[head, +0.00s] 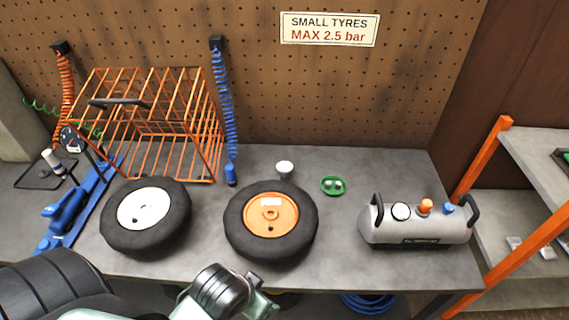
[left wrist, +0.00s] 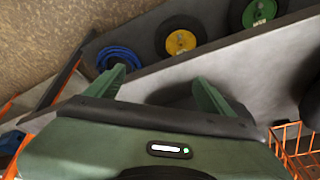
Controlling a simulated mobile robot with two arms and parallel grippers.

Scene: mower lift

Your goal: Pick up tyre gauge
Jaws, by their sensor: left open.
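A small round dark dial with a pale face (head: 68,138), which looks like the tyre gauge, stands at the left of the bench by the end of the orange coiled hose. I cannot tell whether it is loose or joined to the blue tool beside it. In the left wrist view I cannot make it out. My left gripper (left wrist: 161,88) is open, with its two green fingers apart and nothing seen held between them. In the head view my left arm reaches in along the bottom, in front of the bench. My right gripper is not in view.
On the bench (head: 350,270) are a blue floor tool (head: 62,212), an orange wire cage (head: 150,125), a white-hubbed wheel (head: 145,208), an orange-hubbed wheel (head: 270,213), a green dish (head: 334,186) and a grey tank (head: 415,224). An orange-framed shelf (head: 510,255) stands right.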

